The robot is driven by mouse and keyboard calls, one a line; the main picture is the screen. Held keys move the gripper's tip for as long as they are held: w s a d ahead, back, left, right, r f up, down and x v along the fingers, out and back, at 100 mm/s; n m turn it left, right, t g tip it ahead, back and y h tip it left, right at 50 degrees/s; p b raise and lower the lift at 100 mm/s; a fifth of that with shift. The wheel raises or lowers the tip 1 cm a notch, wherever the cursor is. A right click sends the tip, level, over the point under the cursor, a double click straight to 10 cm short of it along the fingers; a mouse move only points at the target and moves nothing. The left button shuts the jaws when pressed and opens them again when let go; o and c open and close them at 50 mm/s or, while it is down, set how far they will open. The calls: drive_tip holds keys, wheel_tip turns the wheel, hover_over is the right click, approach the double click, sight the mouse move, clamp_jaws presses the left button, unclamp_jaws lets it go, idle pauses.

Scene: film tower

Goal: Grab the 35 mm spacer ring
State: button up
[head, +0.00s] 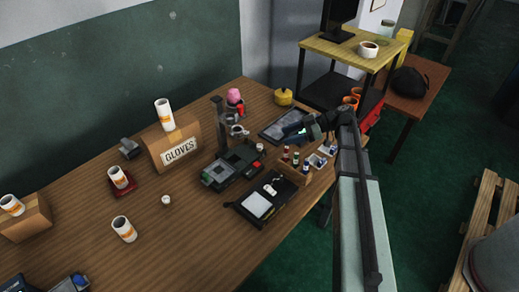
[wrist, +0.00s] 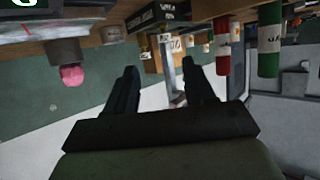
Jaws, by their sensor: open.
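My gripper (head: 305,131) is over the right part of the wooden table, near a dark tray. In the wrist view, the two dark fingers of my gripper (wrist: 162,80) stand apart with nothing between them. I cannot surely pick out the 35 mm spacer ring. A small white round piece (head: 166,200) lies on the open table left of the dark device, too small to tell what it is. A grey ring-like or cup-like thing (head: 238,131) is by the upright post (head: 219,122), also unclear. My gripper is well to the right of both.
A dark device (head: 232,164) and a black case (head: 262,202) fill the table's middle. Small bottles stand in a wooden holder (head: 290,172) below my gripper. A gloves box (head: 172,148) and white rolls stand left. A pink item (wrist: 72,75) shows in the wrist view.

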sight(259, 146)
drive_tip(key=x, duration=0.7)
drive_tip(key=shift+a, duration=0.15)
drive_tip(key=shift+s+x, duration=0.25)
drive_tip(key=shift+x, duration=1)
drive_tip(key=shift+s+x, duration=0.2)
drive_tip(key=shift+x, duration=1.1)
drive_tip(key=shift+c, duration=0.5)
clamp_jaws()
